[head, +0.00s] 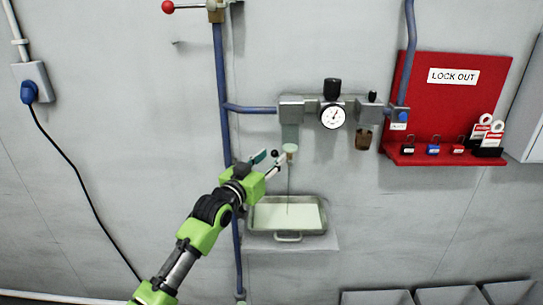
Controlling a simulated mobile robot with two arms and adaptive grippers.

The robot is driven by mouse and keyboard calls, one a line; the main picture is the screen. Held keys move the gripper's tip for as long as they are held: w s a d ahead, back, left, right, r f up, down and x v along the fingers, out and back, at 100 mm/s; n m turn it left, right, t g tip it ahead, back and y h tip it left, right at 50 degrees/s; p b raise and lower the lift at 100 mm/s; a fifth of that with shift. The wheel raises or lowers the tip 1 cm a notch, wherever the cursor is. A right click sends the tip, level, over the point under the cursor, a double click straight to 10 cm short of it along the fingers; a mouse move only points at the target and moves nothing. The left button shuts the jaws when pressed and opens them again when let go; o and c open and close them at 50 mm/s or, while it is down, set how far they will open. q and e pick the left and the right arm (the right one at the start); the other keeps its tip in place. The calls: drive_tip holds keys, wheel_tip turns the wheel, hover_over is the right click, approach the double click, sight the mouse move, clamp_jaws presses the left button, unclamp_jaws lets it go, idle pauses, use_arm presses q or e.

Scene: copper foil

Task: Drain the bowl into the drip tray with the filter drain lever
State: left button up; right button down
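The filter bowl (290,135) hangs below the left block of the air unit on the wall, with a pale drain fitting (291,149) at its bottom. A small black knob (274,153), apparently the drain lever's end, is just left of the fitting. My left gripper (270,160) is open, with its fingertips on either side of the knob; contact cannot be told. A thin vertical line, like a stream, runs from the fitting down to the drip tray (324,228). The tray has a pale inside and sits on a ledge. My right gripper is out of view.
A pressure gauge (333,117) and a second, brown bowl (363,140) are right of the filter. A blue pipe (222,90) runs down the wall behind my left arm. A red lockout board (450,100) with padlocks is at the right. A red-knobbed lever (168,7) is at upper left.

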use_arm(q)
drive_tip(key=shift+w+d, duration=0.25)
drive_tip(key=shift+w, duration=0.2)
clamp_jaws()
drive_tip(key=shift+d+r+m+p, duration=0.15)
drive_tip(key=shift+r+m+p, duration=0.25)
drive_tip(key=shift+p, duration=0.5)
drive_tip(key=d+r+m+y+p, duration=0.1)
drive_tip(key=p, duration=0.2)
drive_tip(key=m+g+p, duration=0.1)
drive_tip(key=m+p, duration=0.1)
drive_tip(key=p, duration=0.1)
drive_tip(key=shift+d+r+g+y, duration=0.3)
drive_tip(key=shift+d+r+y, duration=0.05)
drive_tip(key=shift+d+y, duration=0.05)
drive_tip(key=shift+d+r+m+g+y+p, duration=0.1)
drive_tip(key=shift+d+m+g+y+p, duration=0.25)
drive_tip(key=shift+m+p, duration=0.55)
drive_tip(key=shift+d+m+y+p, duration=0.25)
drive_tip(key=shift+d+m+p, duration=0.05)
drive_tip(key=shift+p, duration=0.1)
drive_tip(key=shift+f, duration=0.2)
